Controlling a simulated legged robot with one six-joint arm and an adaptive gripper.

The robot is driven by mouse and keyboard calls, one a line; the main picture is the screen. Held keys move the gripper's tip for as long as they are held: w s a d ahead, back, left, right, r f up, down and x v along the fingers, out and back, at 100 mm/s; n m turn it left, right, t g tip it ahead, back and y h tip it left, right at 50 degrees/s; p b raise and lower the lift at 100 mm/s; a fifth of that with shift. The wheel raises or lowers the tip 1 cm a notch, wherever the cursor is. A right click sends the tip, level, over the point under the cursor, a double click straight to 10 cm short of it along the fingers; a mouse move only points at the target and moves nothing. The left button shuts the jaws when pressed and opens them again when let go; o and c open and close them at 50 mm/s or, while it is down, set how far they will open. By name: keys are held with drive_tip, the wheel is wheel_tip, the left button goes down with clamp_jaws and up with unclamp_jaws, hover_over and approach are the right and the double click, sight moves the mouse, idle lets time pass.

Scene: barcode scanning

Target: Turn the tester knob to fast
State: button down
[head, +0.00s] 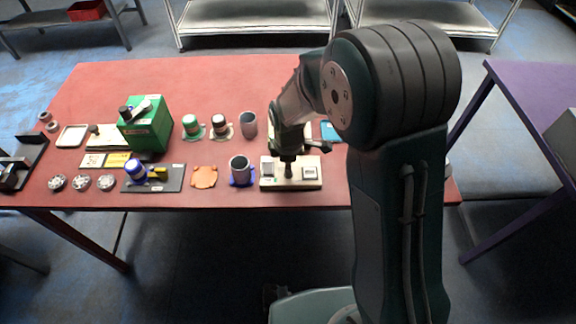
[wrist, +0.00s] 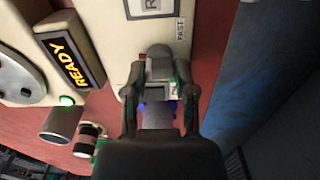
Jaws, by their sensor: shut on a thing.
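The tester is a cream, flat box (head: 312,183) at the front of the red table, with a grey square label on its left part. My gripper (head: 288,158) points straight down onto it. In the wrist view the tester's cream panel (wrist: 133,38) carries a white label reading FAST (wrist: 181,28) at its right edge. My gripper (wrist: 161,68) is shut there, its two dark fingers on either side of the knob. The fingers mostly hide the knob, so its pointer cannot be read. A small red mark (wrist: 142,56) shows beside the left finger.
A cream device with a lit READY display (wrist: 72,55) and a green light is beside the tester in the wrist view. A grey mug on a blue coaster (head: 240,169) stands just left of the tester. A green box (head: 146,127) and several small items fill the table's left.

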drive_tip(key=m, duration=0.4)
drive_tip(key=shift+m, duration=0.4)
drive_tip(key=m, duration=0.4)
drive_tip(key=shift+m, duration=0.3)
drive_tip(key=m, duration=0.4)
drive_tip(key=shift+m, duration=2.1)
drive_tip(key=shift+c, duration=2.1)
unclamp_jaws()
